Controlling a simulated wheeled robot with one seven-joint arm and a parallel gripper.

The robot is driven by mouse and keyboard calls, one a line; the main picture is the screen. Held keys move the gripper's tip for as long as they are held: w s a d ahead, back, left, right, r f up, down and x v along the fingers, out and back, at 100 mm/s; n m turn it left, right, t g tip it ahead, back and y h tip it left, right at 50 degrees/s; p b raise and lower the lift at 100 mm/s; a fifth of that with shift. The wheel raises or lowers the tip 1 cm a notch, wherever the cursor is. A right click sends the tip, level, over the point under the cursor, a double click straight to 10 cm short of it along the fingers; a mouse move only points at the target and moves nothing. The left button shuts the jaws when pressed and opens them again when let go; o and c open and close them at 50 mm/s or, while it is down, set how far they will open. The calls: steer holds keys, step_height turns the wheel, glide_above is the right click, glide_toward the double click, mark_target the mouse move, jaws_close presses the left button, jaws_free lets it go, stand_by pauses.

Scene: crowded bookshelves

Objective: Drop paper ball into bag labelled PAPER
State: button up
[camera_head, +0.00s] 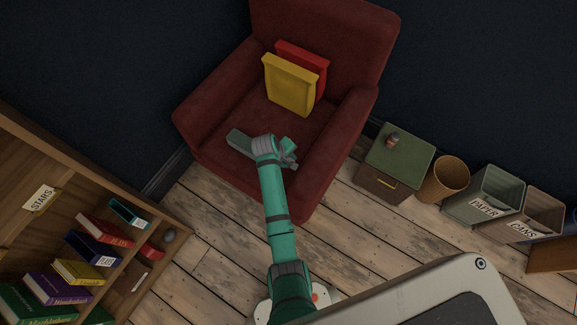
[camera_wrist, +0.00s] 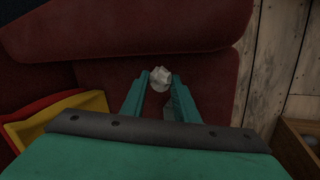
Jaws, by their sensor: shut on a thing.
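The paper ball (camera_wrist: 160,78) is white and crumpled. In the wrist view it sits between the two fingertips of my gripper (camera_wrist: 160,87), which is shut on it. In the head view my gripper (camera_head: 290,155) is over the front of the red armchair's seat, and the ball cannot be made out there. The bag labelled PAPER (camera_head: 484,196) is a grey-green open bin at the right of the head view, well to the right of my gripper. Its inside is mostly dark.
A bin labelled CANS (camera_head: 527,231) stands right of the PAPER bag, and a round brown basket (camera_head: 445,180) left of it. A green-topped cabinet (camera_head: 400,150) stands beside the armchair (camera_head: 215,100). A bookshelf (camera_head: 160,215) fills the lower left. Wooden floor (camera_head: 375,230) is clear between.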

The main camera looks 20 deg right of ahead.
step_height(320, 180, up, 6)
steer(key=shift+a+r, duration=0.1)
steer(key=shift+r, duration=0.05)
steer(key=s+a+f+m+g, duration=0.1)
steer(key=a+m, duration=0.1)
steer(key=a, duration=0.6)
steer(key=s+a+f+m, duration=0.1)
steer(key=s+a+m, duration=0.1)
steer(key=a, duration=0.7)
steer(key=shift+s+m+g, duration=0.15)
steer(key=shift+m+g, duration=0.15)
steer(key=shift+g, duration=0.1)
